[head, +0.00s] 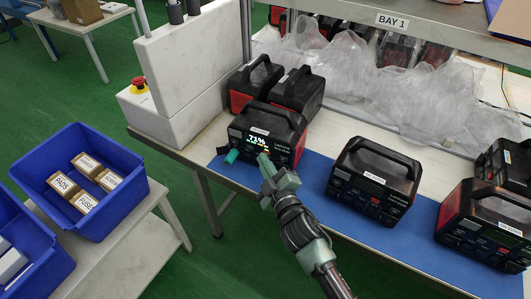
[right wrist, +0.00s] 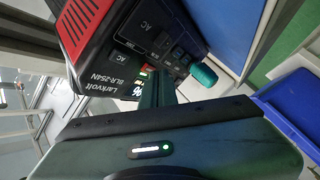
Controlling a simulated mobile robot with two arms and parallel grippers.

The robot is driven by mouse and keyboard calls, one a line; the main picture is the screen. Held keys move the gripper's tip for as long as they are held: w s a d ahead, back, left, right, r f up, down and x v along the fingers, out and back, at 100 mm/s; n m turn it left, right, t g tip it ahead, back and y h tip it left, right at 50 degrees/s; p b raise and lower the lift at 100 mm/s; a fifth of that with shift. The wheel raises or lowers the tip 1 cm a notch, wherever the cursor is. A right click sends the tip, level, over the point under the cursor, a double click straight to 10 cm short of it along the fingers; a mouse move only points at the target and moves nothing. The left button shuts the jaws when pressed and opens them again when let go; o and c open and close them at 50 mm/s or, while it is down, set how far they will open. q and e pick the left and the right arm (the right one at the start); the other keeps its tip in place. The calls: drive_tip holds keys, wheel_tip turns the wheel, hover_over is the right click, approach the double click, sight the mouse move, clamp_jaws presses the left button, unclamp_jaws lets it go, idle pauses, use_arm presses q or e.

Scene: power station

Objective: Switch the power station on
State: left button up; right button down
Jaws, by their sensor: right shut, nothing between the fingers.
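A black and red power station (head: 268,133) stands at the left end of the blue mat (head: 315,180). Its front display is lit and reads 71%. It also fills the top of the right wrist view (right wrist: 125,40), with its sockets and part of the lit display showing. A teal rounded piece (head: 231,156) sits at its front left and also shows in the right wrist view (right wrist: 203,75). My right gripper (head: 263,159) is shut and empty, its fingertips close to the front panel by the display. I cannot tell whether they touch it. My left gripper is not in view.
Another power station (head: 374,178) stands to the right, with more (head: 487,222) at the far right and two (head: 297,90) behind. Plastic wrap (head: 345,68) lies at the back. A white machine with a red button (head: 139,84) and blue bins (head: 125,213) are at the left.

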drive_tip(key=shift+s+a, duration=0.3)
drive_tip(key=shift+s, duration=0.35)
drive_tip(key=s+a, duration=0.2)
drive_tip(key=s, duration=0.3)
drive_tip(key=shift+s+a, duration=0.25)
idle(0.6)
